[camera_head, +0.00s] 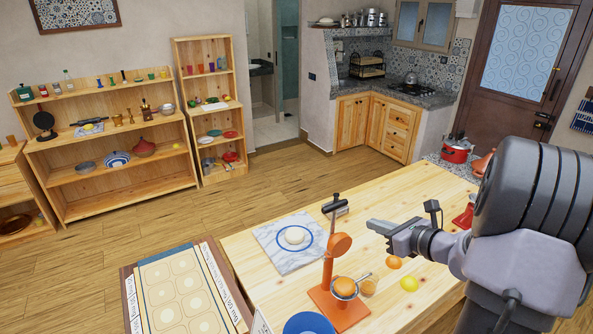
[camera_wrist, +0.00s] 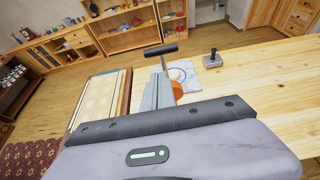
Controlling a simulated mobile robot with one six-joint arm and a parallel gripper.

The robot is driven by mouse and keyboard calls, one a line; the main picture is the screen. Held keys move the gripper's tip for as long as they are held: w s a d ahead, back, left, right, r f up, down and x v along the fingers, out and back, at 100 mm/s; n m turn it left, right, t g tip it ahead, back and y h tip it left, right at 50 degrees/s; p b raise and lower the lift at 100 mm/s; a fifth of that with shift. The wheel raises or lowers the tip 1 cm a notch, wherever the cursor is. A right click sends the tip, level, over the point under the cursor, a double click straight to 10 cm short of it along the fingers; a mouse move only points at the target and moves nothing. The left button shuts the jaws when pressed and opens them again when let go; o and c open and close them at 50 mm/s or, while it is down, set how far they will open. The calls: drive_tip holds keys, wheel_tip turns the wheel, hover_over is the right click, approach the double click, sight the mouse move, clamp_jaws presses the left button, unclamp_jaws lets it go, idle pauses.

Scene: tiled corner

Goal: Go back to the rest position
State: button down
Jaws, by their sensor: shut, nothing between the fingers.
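My gripper (camera_head: 376,227) is above the wooden table in the head view, reaching left from my arm. Its fingers are together with nothing between them. They also show in the wrist view (camera_wrist: 158,92), pointing away over the table. An orange press (camera_head: 338,245) with a dark bar handle stands just left of my gripper. In the wrist view the handle (camera_wrist: 161,50) shows beyond the fingers, and most of the press is hidden behind them. I cannot tell the exact gap between gripper and press.
On the table (camera_head: 240,252) are a marble board (camera_head: 268,236) with a pale round lump, an orange (camera_head: 393,262), a lemon (camera_head: 409,284), a blue plate (camera_head: 309,323) and a red item (camera_head: 463,216). A red pot (camera_head: 455,154) stands further back. Floor beyond the table is clear.

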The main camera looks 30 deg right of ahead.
drive_tip(key=s+a+f+n+g+y+b, duration=0.3)
drive_tip(key=a+n+b, duration=0.5)
drive_tip(key=a, duration=0.6)
drive_tip(key=a+f+n+g+y+b, duration=0.25)
drive_tip(key=a+f+n+b, duration=0.4)
drive_tip(key=a, duration=0.75)
drive_tip(key=s+a+f+n+g+h+b, duration=0.1)
drive_tip(key=s+a+f+n+h+b, duration=0.1)
drive_tip(key=s+f+n+b, duration=0.3)
drive_tip(key=s+a+f+n+g+h+b, duration=0.1)
drive_tip(key=s+a+f+n+h+b, duration=0.2)
drive_tip(key=s+a+f+n+b, duration=0.2)
drive_tip(key=s+n+b, duration=0.3)
drive_tip(key=s+n, duration=0.2)
drive_tip(key=n, duration=0.1)
drive_tip(key=shift+s+a, duration=0.15)
drive_tip(key=shift+a, duration=0.1)
